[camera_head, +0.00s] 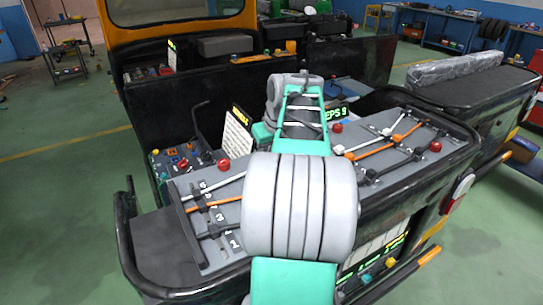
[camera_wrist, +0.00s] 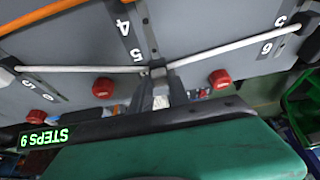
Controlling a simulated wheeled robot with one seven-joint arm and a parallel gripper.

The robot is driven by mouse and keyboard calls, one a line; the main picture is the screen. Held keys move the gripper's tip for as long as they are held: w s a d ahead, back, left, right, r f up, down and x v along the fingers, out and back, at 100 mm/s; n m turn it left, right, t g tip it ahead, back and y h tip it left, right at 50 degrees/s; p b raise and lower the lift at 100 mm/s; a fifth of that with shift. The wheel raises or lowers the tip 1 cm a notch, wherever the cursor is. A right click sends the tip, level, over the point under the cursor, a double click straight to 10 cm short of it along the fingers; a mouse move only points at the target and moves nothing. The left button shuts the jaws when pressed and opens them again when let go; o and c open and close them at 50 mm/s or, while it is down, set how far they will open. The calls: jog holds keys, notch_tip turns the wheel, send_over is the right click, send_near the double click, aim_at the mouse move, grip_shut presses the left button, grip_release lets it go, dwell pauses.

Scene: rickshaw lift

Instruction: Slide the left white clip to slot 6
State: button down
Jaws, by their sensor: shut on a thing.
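In the wrist view my gripper (camera_wrist: 162,88) is shut at a small slider on the middle rail, beside the printed 5. I take this slider to be part of the left white clip (camera_wrist: 232,48), whose white rod runs right to another rail beside the printed 6. A second white rod (camera_wrist: 85,69) runs left from the same spot. The fingers hide part of the slider. In the head view the left white clip (camera_head: 216,193) crosses the grey left panel (camera_head: 225,222), and my arm hides the gripper and the middle rail.
Red knobs (camera_wrist: 219,79) stand near the panel edge close to my gripper. An orange rod (camera_head: 228,200) lies beside the white one on the left panel. The right panel has orange and white rods (camera_head: 370,140). A green-lettered STEPS sign (camera_wrist: 46,139) is along the dark edge.

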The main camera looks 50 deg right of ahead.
jog(key=shift+w+d+r, duration=0.1)
jog(key=shift+w+d, duration=0.1)
jog(key=shift+w, duration=0.3)
jog(key=shift+w+d, duration=0.15)
jog(key=shift+w, duration=0.3)
jog(key=c, duration=1.2)
grip_release()
jog(key=shift+c, duration=0.2)
jog(key=d+p+v, duration=0.1)
jog(key=v, duration=0.6)
jog(key=shift+a+r, duration=0.3)
jog(key=shift+a, duration=0.25)
jog(key=shift+s, duration=0.1)
